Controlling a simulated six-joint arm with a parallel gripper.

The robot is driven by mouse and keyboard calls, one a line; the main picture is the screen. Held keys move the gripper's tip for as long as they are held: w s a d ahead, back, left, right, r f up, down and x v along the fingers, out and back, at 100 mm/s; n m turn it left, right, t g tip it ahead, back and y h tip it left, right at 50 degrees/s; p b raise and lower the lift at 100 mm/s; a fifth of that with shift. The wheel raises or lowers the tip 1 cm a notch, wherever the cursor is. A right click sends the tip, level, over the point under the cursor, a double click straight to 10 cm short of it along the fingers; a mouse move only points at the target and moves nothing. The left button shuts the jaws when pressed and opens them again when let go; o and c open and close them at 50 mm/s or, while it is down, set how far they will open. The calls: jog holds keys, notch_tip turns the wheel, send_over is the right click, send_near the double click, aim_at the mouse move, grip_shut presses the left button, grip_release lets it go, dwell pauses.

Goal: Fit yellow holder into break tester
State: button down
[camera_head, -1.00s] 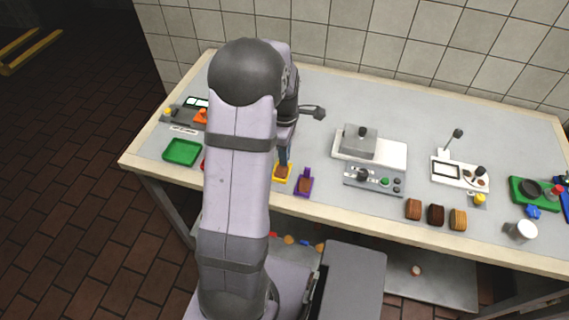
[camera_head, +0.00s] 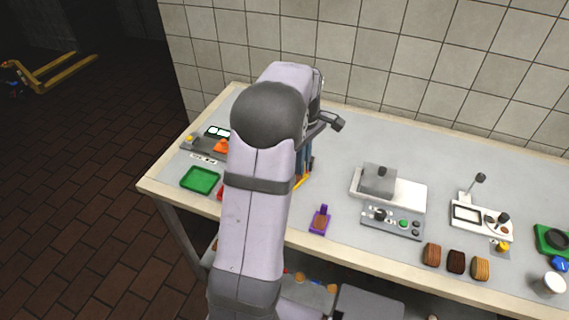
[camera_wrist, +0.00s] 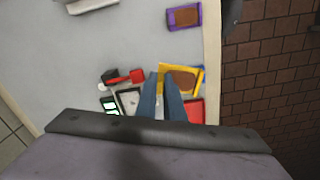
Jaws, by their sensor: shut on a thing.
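My gripper (camera_wrist: 162,77) is shut on the yellow holder (camera_wrist: 201,67), with its two blue fingers at the holder's left edge in the wrist view. A brown slab lies in the holder. In the head view my arm hides most of the holder, and only a yellow edge (camera_head: 300,183) shows below my gripper (camera_head: 303,175). The holder seems raised above the table. A grey device with an orange-red part (camera_head: 222,146), seemingly the break tester, stands at the table's left end, partly behind my arm. It also shows left of the fingers in the wrist view (camera_wrist: 128,98).
A purple holder (camera_head: 320,219) with a brown slab lies near the front edge. A green tray (camera_head: 200,179) is at the left, with a red tray (camera_wrist: 196,111) partly hidden. A grey-and-white press (camera_head: 392,194) stands at the right. The table (camera_head: 345,160) behind my gripper is clear.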

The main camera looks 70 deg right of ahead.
jog(key=w+d+r+m, duration=0.2)
jog(key=w+d+m, duration=0.4)
jog(key=m, duration=0.8)
jog(key=shift+w+d+p, duration=0.2)
jog(key=shift+d+p, duration=0.25)
jog(key=shift+d, duration=1.25)
jog(key=shift+f+p, duration=1.5)
jog(key=shift+f, duration=3.45)
jog(key=shift+f, duration=0.2)
jog(key=shift+a+f, duration=0.15)
jog(key=shift+f, duration=0.05)
